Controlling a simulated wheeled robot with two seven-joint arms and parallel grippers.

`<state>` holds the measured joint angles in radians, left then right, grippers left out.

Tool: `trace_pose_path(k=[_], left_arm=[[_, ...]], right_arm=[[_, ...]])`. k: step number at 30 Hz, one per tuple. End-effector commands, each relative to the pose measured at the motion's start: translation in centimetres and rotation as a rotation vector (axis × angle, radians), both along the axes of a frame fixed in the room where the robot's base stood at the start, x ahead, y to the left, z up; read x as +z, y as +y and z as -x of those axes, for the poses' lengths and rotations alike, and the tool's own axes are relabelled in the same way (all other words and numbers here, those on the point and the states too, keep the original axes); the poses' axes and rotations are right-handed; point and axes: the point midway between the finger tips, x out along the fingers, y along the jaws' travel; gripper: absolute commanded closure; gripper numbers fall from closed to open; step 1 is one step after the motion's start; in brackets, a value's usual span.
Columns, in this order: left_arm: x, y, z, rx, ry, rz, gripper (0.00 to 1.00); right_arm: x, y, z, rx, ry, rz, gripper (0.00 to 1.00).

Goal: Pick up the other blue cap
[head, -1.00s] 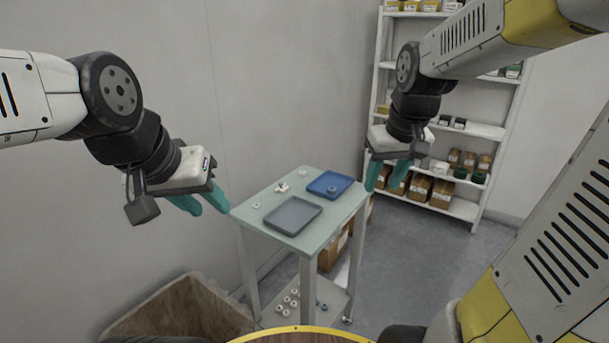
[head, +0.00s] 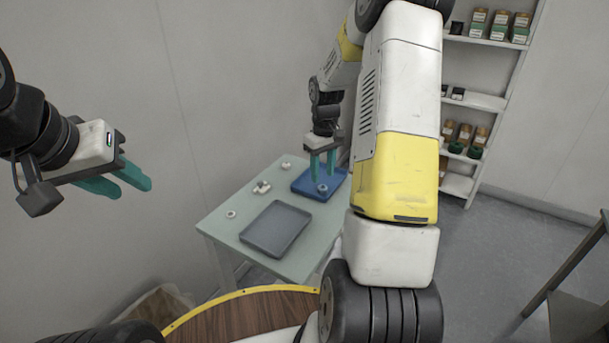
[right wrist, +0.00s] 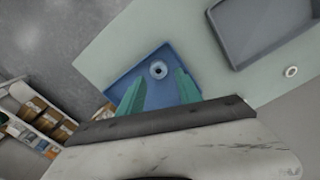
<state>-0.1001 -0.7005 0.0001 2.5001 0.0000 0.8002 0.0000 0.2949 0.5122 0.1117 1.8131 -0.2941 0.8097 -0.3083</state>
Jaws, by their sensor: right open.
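A small ring-shaped cap (head: 321,188), pale greyish blue with a dark centre, lies in the blue tray (head: 300,187) on the table. In the right wrist view the cap (right wrist: 158,69) sits inside the blue tray (right wrist: 122,84), just beyond my fingertips. My right gripper (head: 323,178) is over the tray, pointing down, open and empty. Its two teal fingers (right wrist: 160,82) stand apart in the right wrist view. The cap looks clear of both fingers. My left gripper (head: 134,190) is open and empty, in the air left of the table.
A grey tray (head: 275,229) stands empty in front of the blue one. Small white parts (head: 262,187) and a white ring (head: 231,214) lie on the table's left side. Shelves (head: 478,100) with boxes stand behind at right. My right arm hides the table's right side.

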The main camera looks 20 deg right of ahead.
Motion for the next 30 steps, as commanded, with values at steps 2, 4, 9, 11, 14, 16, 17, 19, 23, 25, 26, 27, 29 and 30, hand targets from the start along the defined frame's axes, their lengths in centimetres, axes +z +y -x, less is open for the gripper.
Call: trace_pose_path(k=[2,4,9,11,14,16,17,19,23,25,26,27,29,30], left_arm=[[0.0,0.0,0.0,0.0,0.0,0.0,0.64],[0.0,0.0,0.0,0.0,0.0,0.0,0.64],[0.0,0.0,0.0,0.0,0.0,0.0,0.64],[0.0,0.0,0.0,0.0,0.0,0.0,0.64],[0.0,0.0,0.0,0.0,0.0,0.0,0.64],[0.0,0.0,0.0,0.0,0.0,0.0,0.64],[0.0,0.0,0.0,0.0,0.0,0.0,0.64],[0.0,0.0,0.0,0.0,0.0,0.0,0.64],[0.0,0.0,0.0,0.0,0.0,0.0,0.64],[0.0,0.0,0.0,0.0,0.0,0.0,0.64],[0.0,0.0,0.0,0.0,0.0,0.0,0.64],[0.0,0.0,0.0,0.0,0.0,0.0,0.64],[0.0,0.0,0.0,0.0,0.0,0.0,0.64],[0.0,0.0,0.0,0.0,0.0,0.0,0.64]], right_arm=[[-1.1,-0.1,0.0,0.0,0.003,-0.001,0.59],[-2.2,-0.2,0.0,0.001,0.003,0.0,0.59],[-4.4,-0.2,-0.1,-0.001,0.001,-0.001,0.59],[-4.8,-0.2,-0.1,-0.001,0.0,0.0,0.59],[-4.9,-0.2,-0.1,-0.001,0.0,0.0,0.59],[-4.9,-0.2,-0.1,-0.001,-0.001,0.001,0.59],[-4.9,-0.2,-0.1,-0.001,-0.001,0.001,0.59],[-4.9,-0.2,-0.1,-0.001,-0.001,0.001,0.65],[-4.9,-0.2,-0.1,0.0,-0.001,0.001,0.87],[-4.9,-0.2,-0.1,0.0,-0.001,0.001,0.88],[-4.9,-0.2,-0.1,0.0,-0.001,0.001,0.88],[-4.9,-0.2,-0.1,0.0,-0.001,0.001,0.88],[-4.9,-0.2,-0.1,0.0,-0.001,0.001,0.88],[-4.9,-0.2,-0.1,0.0,-0.001,0.001,0.88]])
